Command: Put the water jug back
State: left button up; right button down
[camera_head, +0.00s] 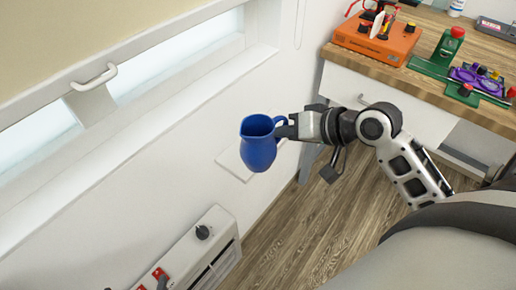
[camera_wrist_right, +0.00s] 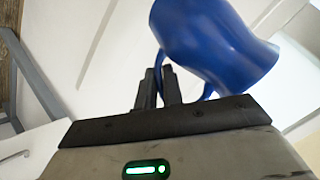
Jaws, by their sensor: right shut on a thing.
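The blue water jug (camera_head: 258,152) hangs in front of the white wall in the head view, roughly upright with its open top showing. My right gripper (camera_head: 286,129) is shut on the jug's handle, at its right side. In the right wrist view the jug (camera_wrist_right: 215,42) fills the upper middle, and the gripper's dark fingers (camera_wrist_right: 159,86) are close together at the handle, which they partly hide. My left gripper is in neither view.
A flat white panel (camera_head: 229,163) shows behind and below the jug; I cannot tell whether they touch. A window with a handle (camera_head: 94,77) is at left. A white unit with knobs (camera_head: 215,222) stands below. A wooden worktop at right holds an orange box (camera_head: 392,46) and a green tool (camera_head: 440,62).

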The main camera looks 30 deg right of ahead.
jog(key=w+d+f, duration=0.2)
jog(key=w, duration=0.2)
jog(key=w+d+f+n+y+b, duration=0.1)
jog(key=w+d+f, duration=0.1)
jog(key=w, duration=0.2)
jog(key=w+d+f+n+g+y+b, duration=0.1)
jog(key=w+d+f, duration=0.1)
jog(key=w, duration=0.3)
jog(key=shift+f, duration=0.15)
jog(key=shift+w+f, duration=0.15)
jog(key=shift+f, duration=0.05)
jog(key=f, duration=0.3)
jog(key=shift+w, duration=0.3)
jog(key=shift+f, duration=0.35)
